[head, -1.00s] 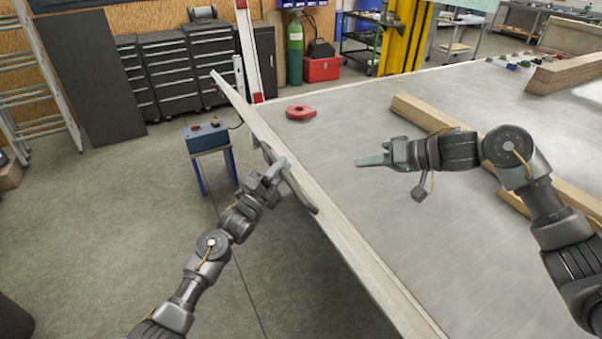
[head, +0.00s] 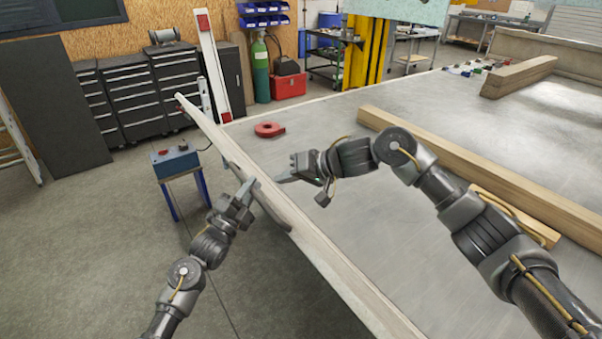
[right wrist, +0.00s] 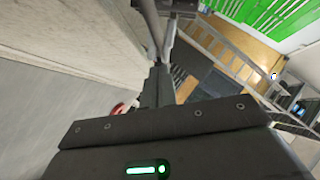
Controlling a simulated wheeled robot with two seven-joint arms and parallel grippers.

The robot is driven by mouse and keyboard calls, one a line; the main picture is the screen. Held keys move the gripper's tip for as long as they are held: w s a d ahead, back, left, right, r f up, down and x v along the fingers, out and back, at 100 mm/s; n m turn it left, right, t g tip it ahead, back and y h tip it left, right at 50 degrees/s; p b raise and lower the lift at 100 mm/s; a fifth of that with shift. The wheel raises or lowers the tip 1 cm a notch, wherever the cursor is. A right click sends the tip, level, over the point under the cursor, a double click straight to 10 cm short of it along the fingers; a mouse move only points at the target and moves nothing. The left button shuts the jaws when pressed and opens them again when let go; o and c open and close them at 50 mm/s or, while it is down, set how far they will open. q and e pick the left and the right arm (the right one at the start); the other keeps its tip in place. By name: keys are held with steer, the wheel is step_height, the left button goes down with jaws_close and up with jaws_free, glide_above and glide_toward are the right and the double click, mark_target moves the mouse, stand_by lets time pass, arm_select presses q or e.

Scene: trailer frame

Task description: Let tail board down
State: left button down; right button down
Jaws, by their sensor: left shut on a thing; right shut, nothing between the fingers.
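The tail board (head: 335,262) is a long pale board running diagonally along the near-left side of the grey trailer bed (head: 330,150). Its far end tilts up at the left. A dark grab bar (head: 268,206) lies along its middle. My left gripper (head: 247,188) is shut at the board's outer side by this bar; the exact contact is hidden by the fingers. My right gripper (head: 286,178) is shut and empty over the bed, just inside the board and close to the left gripper. In the right wrist view its fingers (right wrist: 157,88) are together, with the pale board (right wrist: 85,32) beside them.
A red ring-like item (head: 269,130) lies on the bed near the far corner. Timber beams (head: 470,165) lie across the bed at the right. A blue control box (head: 175,162) on a stand is left of the board. The floor around it is open.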

mark_target(264, 202)
arm_select(q)
steer(key=shift+r, duration=0.2)
arm_select(e)
steer(key=a+f, duration=0.2)
steer(key=shift+s+a+f, duration=0.3)
steer(key=shift+a+f, duration=0.05)
steer(key=shift+s+a+f, duration=0.25)
steer(key=shift+a+f, duration=0.15)
steer(key=shift+f, duration=0.1)
arm_select(q)
steer(key=shift+s+r, duration=0.1)
steer(key=shift+r, duration=0.05)
arm_select(e)
steer(key=shift+s+a+f, duration=0.25)
steer(key=shift+s+a, duration=0.2)
steer(key=shift+s+a+f, duration=0.25)
steer(key=shift+s+a, duration=0.2)
arm_select(q)
steer(key=shift+d, duration=0.1)
arm_select(e)
steer(key=shift+a+f, duration=0.1)
steer(key=shift+a, duration=0.05)
arm_select(q)
steer(key=c, duration=1.8)
jaws_free()
steer(key=o, duration=0.4)
arm_select(e)
steer(key=shift+w, duration=0.1)
arm_select(q)
steer(key=shift+o, duration=0.2)
